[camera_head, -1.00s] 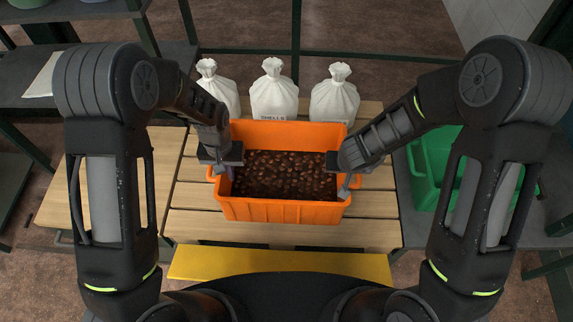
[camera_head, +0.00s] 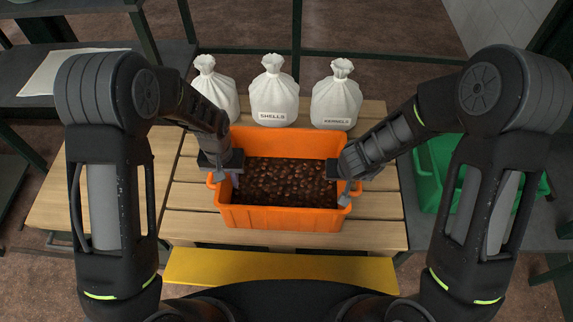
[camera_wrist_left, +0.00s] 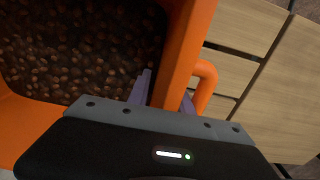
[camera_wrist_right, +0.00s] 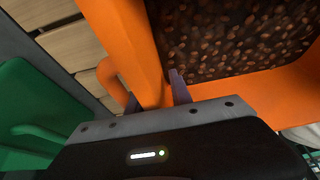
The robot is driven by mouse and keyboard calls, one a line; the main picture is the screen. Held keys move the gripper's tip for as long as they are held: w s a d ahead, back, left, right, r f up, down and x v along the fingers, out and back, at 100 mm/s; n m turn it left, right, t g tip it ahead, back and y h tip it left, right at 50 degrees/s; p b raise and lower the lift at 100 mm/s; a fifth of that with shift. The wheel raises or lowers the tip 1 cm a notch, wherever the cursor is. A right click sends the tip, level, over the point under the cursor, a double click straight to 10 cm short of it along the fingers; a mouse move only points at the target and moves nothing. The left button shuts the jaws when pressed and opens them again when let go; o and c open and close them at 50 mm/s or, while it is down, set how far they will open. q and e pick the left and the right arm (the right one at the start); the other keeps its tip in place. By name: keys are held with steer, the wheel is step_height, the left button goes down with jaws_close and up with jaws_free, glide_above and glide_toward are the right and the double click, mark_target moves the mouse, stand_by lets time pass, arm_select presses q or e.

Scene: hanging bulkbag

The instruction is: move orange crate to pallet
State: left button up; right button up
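The orange crate (camera_head: 283,217), filled with brown nuts, is upright over the slatted wooden pallet (camera_head: 380,235); I cannot tell whether its bottom touches the slats. My left gripper (camera_head: 227,178) is at the crate's left end, its fingers on either side of the wall. In the left wrist view the wall (camera_wrist_left: 187,50) runs between them beside an orange handle. My right gripper (camera_head: 347,190) is at the right end, and the right wrist view shows its fingers astride that wall (camera_wrist_right: 140,50). Both appear shut on the crate. The crate's underside is hidden.
Three tied white bags stand on the pallet behind the crate, including the shells bag (camera_head: 273,92) and the kernels bag (camera_head: 337,97). A green crate (camera_head: 432,175) is at the right. A yellow bar (camera_head: 280,268) lies in front of the pallet.

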arm_select(q)
steer(key=shift+r, duration=0.1)
steer(key=shift+r, duration=3.95)
arm_select(e)
steer(key=shift+r, duration=0.1)
steer(key=v, duration=1.1)
steer(key=shift+s+r, duration=0.25)
steer(key=shift+r, duration=0.1)
